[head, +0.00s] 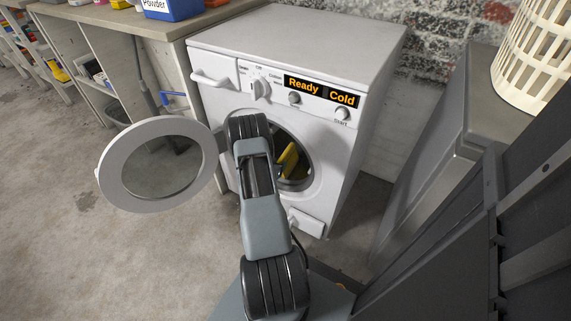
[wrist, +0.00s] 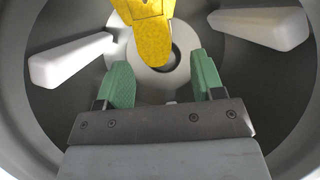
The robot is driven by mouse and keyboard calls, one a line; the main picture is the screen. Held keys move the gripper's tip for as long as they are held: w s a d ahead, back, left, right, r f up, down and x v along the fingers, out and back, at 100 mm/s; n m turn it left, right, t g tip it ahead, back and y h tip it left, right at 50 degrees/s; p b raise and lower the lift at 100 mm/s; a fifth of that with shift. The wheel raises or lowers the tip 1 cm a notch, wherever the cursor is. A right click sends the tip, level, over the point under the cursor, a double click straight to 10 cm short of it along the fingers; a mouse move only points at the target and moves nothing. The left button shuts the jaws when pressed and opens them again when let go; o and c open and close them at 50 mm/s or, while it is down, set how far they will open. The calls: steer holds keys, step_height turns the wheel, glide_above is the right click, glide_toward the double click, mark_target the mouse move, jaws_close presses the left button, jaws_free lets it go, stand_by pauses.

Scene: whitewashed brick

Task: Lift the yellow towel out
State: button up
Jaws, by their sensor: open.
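The yellow towel (wrist: 152,35) hangs at the top middle of the drum in the wrist view, and its upper part is cut off by the frame edge. It also shows as a yellow patch inside the washer opening in the head view (head: 289,159). My gripper (wrist: 160,80) is inside the drum with its two green fingers apart and nothing between them. The towel's lower end lies beyond and above the fingertips; I cannot tell whether they touch. In the head view my arm hides the gripper. The washer (head: 300,50) has its round door (head: 114,187) swung open to the left.
White drum paddles (wrist: 70,60) and (wrist: 262,24) stick inward on both sides. The drum wall closely surrounds my gripper. A grey cabinet (head: 430,160) with a cream basket (head: 535,55) stands right of the washer. A shelf unit (head: 100,20) stands left. The floor at left is clear.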

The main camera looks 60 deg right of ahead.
mark_target(281, 159)
steer(key=x, duration=0.1)
steer(key=b+x, duration=0.1)
steer(key=x, duration=0.1)
steer(key=shift+s+d+f+b, duration=0.1)
steer(key=shift+d+f+b, duration=0.05)
steer(key=shift+f+b, duration=0.2)
steer(key=shift+d, duration=0.4)
steer(key=shift+c, duration=0.3)
jaws_close()
